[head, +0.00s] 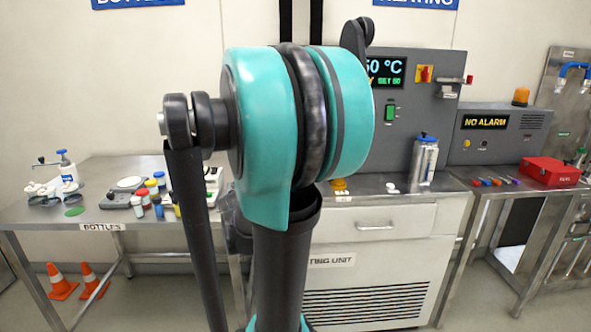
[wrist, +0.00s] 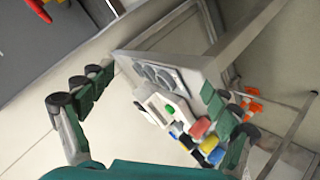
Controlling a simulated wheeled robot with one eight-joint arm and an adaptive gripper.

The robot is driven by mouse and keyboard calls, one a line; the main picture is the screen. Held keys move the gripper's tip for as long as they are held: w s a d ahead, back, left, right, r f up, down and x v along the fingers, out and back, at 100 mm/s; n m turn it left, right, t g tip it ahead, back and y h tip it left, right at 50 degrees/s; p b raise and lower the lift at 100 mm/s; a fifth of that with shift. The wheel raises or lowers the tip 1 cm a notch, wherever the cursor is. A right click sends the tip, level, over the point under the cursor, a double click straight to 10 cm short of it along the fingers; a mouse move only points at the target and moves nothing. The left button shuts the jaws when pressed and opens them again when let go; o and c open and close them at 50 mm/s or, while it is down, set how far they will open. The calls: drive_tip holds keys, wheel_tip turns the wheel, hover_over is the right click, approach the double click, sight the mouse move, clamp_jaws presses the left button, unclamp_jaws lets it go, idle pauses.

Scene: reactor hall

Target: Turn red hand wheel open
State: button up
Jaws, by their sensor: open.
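I cannot make out a red hand wheel for certain in either view. The clearest red control is a red handle on a yellow plate (head: 425,73), on the grey panel of the heating unit (head: 407,100). A red part (wrist: 38,10) shows at the top left of the wrist view, cut by the edge; it may be the same handle. My gripper (wrist: 156,84) is open, its fingers spread wide with nothing between them touching. It is apart from the red part. In the head view my arm fills the middle and my gripper is hidden behind it.
A bottles table (head: 30,212) with jars stands left, orange cones (head: 61,282) below. A metal canister (head: 424,160) stands on the heating unit's counter. Right are an alarm box (head: 497,133), a red case (head: 550,171) and a panel with a blue-handled pipe (head: 575,68).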

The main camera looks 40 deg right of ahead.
drive_tip(key=s+a+f+n+g, duration=0.1)
drive_tip(key=s+a+f+g, duration=0.35)
drive_tip(key=s+f, duration=0.5)
drive_tip(key=w+d+r+n+t+h, duration=0.1)
drive_tip(key=w+d+r+n+h, duration=0.4)
drive_tip(key=d+r+n, duration=0.3)
drive_tip(key=w+d+r+n+t+h, duration=0.2)
drive_tip(key=w+d+r+n+h, duration=0.5)
drive_tip(key=n, duration=0.4)
drive_tip(key=shift+g+y, duration=0.25)
drive_tip(key=shift+y, duration=0.45)
drive_tip(key=x, duration=0.6)
drive_tip(key=s+x, duration=0.1)
drive_tip(key=x, duration=0.4)
drive_tip(key=d+x, duration=0.1)
drive_tip(key=x, duration=0.5)
drive_tip(key=shift+s+d+f, duration=0.2)
drive_tip(key=shift+d+f, duration=0.05)
drive_tip(key=shift+f, duration=0.15)
